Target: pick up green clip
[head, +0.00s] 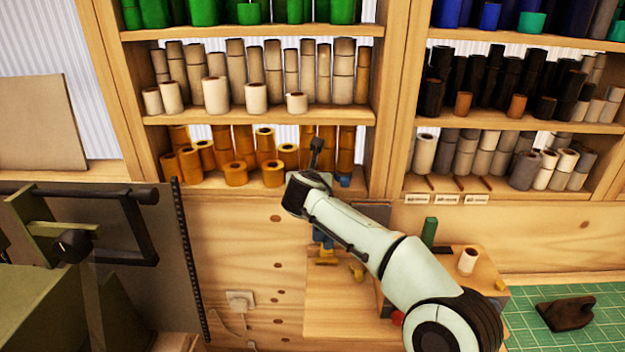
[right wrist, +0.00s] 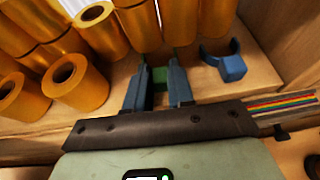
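The green clip (right wrist: 160,77) stands on the shelf board in the right wrist view, partly hidden by my fingers. My right gripper (right wrist: 161,72) has one finger on each side of it, close to its block; whether they press on it I cannot tell. In the head view my right gripper (head: 316,150) reaches into the lower shelf bay with the orange rolls, and the green clip cannot be made out there. My left gripper is in neither view.
A blue clip (right wrist: 230,66) lies just right of my fingers. Orange foil rolls (right wrist: 78,80) stand close on the left and behind. A wooden shelf upright (head: 386,150) is to the right. A bench with a green cutting mat (head: 590,335) is below.

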